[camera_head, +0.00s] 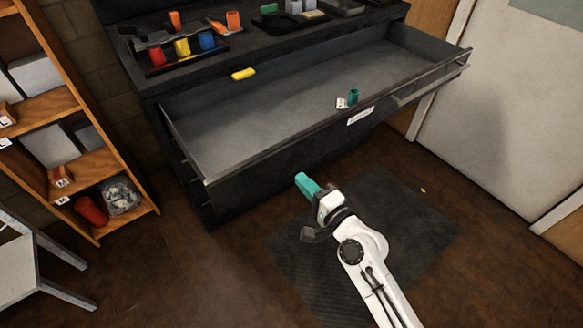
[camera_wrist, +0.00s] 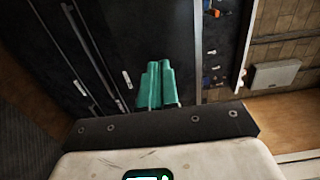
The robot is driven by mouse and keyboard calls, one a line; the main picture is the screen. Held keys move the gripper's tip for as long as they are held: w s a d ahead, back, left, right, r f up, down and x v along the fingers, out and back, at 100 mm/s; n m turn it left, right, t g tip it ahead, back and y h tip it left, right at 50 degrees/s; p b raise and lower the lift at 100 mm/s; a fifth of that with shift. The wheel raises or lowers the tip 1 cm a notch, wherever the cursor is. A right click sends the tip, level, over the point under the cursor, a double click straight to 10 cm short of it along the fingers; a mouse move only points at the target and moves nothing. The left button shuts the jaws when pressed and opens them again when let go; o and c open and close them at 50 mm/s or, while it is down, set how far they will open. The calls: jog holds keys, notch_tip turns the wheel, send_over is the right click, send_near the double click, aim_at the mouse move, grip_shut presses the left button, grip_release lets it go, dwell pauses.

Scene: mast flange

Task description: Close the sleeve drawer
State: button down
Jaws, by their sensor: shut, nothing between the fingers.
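The sleeve drawer (camera_head: 270,110) is pulled far out of the dark cabinet (camera_head: 200,195) in the head view. Its front carries a white label (camera_head: 360,116). My gripper (camera_head: 303,182) has teal fingers. It is shut and empty, in front of the drawer, and appears apart from the drawer front. In the wrist view the shut fingers (camera_wrist: 156,80) point toward the dark cabinet fronts. The gap between fingertips and drawer is hard to judge there.
Coloured sleeves in a holder (camera_head: 185,46) stand on the cabinet top. A yellow piece (camera_head: 243,74) lies at the drawer's back edge. A wooden shelf (camera_head: 75,110) stands left, a white door (camera_head: 510,110) right. A dark mat (camera_head: 400,215) lies on the floor under my arm.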

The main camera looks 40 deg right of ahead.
aim_at(285, 163)
jog(key=shift+w, duration=2.7)
jog(key=shift+w, duration=0.1)
